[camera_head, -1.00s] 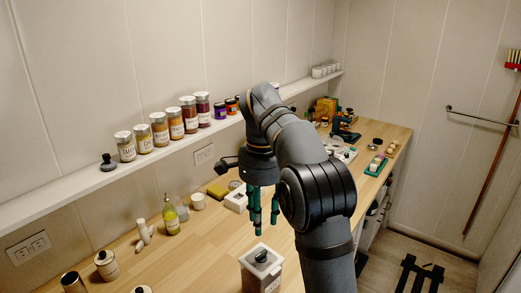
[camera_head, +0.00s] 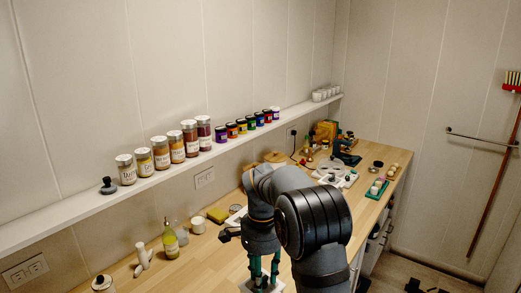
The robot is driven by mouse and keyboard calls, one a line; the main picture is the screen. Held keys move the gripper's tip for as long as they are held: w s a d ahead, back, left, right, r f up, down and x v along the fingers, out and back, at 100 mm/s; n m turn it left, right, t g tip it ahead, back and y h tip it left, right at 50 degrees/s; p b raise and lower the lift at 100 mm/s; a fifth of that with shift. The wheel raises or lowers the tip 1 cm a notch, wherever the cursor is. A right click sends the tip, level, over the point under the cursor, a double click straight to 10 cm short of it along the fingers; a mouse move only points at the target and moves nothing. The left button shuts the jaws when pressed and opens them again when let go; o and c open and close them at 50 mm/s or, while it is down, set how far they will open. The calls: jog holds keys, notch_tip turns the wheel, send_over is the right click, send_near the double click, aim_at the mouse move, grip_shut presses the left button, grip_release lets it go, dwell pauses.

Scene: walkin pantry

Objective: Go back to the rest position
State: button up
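My gripper (camera_head: 264,274) is low in the middle of the camera_head view, over the wooden counter (camera_head: 213,262). Its green fingers point down and look apart, with a gap between them. A white-edged container below them is mostly hidden by the gripper, and I cannot tell how far apart they are. I see nothing held between the fingers. My arm covers part of the counter to the right.
A wall shelf (camera_head: 80,207) holds spice jars (camera_head: 176,147), small coloured jars and white cups (camera_head: 325,94).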

jog(key=shift+r, duration=0.15)
notch_tip(320, 180, up, 12)
jog(key=f, duration=0.1)
notch_tip(320, 180, down, 11)
jog(key=shift+s+r, duration=0.1)
jog(key=shift+r, duration=0.1)
jog(key=shift+f+p, duration=0.2)
jog(key=shift+p, duration=0.2)
jog(key=n+p, duration=0.1)
jog(key=n, duration=0.2)
jog(key=n+p, duration=0.2)
jog(key=n, duration=0.1)
jog(key=shift+d+r, duration=0.15)
jog(key=shift+d, duration=0.05)
jog(key=n+p, duration=0.2)
jog(key=n, duration=0.2)
jog(key=shift+w+d+p, duration=0.1)
jog(key=shift+w+p, duration=0.1)
jog(key=shift+p, duration=0.2)
jog(key=shift+f+n, duration=0.25)
jog(key=shift+n, duration=0.35)
